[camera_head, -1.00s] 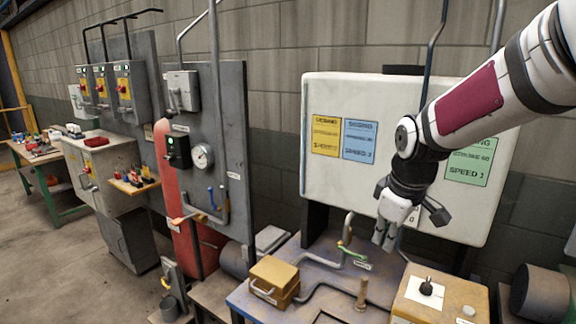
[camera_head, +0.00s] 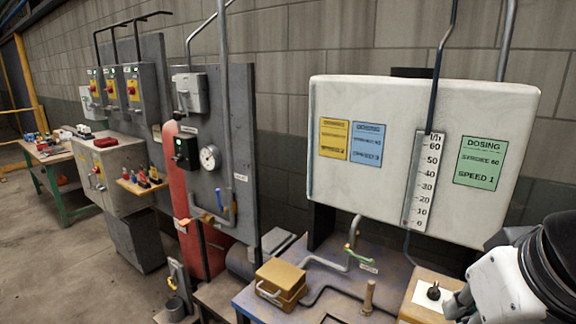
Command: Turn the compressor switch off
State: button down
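I cannot read which switch is labelled as the compressor's. A black box with a green light (camera_head: 186,150) is on the grey panel (camera_head: 240,130) left of centre, beside a round gauge (camera_head: 210,157). A grey switch box (camera_head: 189,92) is above it. Several grey boxes with red handles on yellow plates (camera_head: 133,88) hang further left. My gripper (camera_head: 456,304) is at the lower right, beside a black knob (camera_head: 433,292) on a tan box. It is far from the grey panel. Its fingers are partly cut off by the frame, and I cannot tell whether they touch anything.
A white tank (camera_head: 330,190) with dosing cards and a scale stands behind the bench. A yellow-brown box (camera_head: 281,280), pipes and an upright brass post (camera_head: 368,297) are on the bench. A red cylinder (camera_head: 172,190) stands by the grey panel. Floor at the left is open.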

aim_at(178, 157)
jog(key=i+j, duration=0.15)
jog(key=j, duration=0.25)
jog(key=i+j, duration=0.2)
jog(key=j, duration=0.2)
jog(key=i+j, duration=0.15)
jog(key=j, duration=0.25)
jog(key=i+j, duration=0.15)
jog(key=j, duration=0.25)
jog(key=i+j, duration=0.15)
jog(key=j, duration=0.25)
jog(key=i+j, duration=0.2)
jog(key=j, duration=0.15)
jog(key=i+j, duration=0.15)
jog(key=j, duration=0.25)
jog(key=i+j+u, duration=0.1)
jog(key=j, duration=0.3)
jog(key=i, duration=0.05)
